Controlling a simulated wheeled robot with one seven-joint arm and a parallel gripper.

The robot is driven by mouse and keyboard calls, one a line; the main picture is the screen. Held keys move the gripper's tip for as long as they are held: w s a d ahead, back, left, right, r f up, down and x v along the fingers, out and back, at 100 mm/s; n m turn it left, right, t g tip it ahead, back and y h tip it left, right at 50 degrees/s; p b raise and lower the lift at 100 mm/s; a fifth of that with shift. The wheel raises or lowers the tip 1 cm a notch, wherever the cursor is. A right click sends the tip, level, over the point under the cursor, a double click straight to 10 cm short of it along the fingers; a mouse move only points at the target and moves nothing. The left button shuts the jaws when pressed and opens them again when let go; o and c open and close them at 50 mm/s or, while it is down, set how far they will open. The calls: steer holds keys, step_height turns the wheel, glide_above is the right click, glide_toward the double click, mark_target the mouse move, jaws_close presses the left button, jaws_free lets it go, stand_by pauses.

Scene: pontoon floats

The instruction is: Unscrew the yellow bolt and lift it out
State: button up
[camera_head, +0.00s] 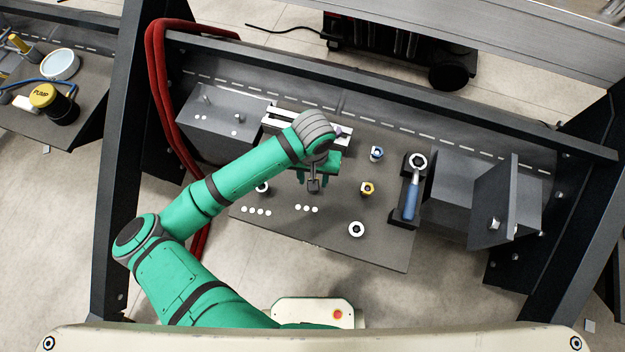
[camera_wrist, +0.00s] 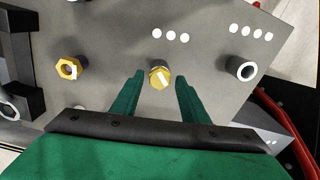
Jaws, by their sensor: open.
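A yellow hex bolt head (camera_wrist: 160,77) with a white mark shows between my fingertips in the wrist view. It stands on the grey plate (camera_head: 290,235), and my gripper hides it in the head view. My gripper (camera_wrist: 159,82) is open, one green finger on each side of the bolt head, with a gap visible on both sides. I cannot tell how far above it the fingertips are. In the head view my gripper (camera_head: 314,184) points down over the middle of the plate.
A blue-collared fitting (camera_head: 376,153), white-ringed fittings (camera_head: 356,229) (camera_head: 262,187) and a blue-handled tool (camera_head: 410,200) in a black holder share the plate. An upright grey panel (camera_head: 495,205) stands at right. Red hoses (camera_head: 160,90) run at left. The plate's front edge is clear.

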steer(key=m, duration=1.6)
steer(key=shift+w+m, duration=0.1)
steer(key=shift+m, duration=0.3)
steer(key=shift+a+m, duration=0.1)
steer(key=shift+m, duration=0.4)
steer(key=m, duration=0.4)
steer(key=shift+s+m, duration=0.2)
steer(key=shift+m, duration=0.1)
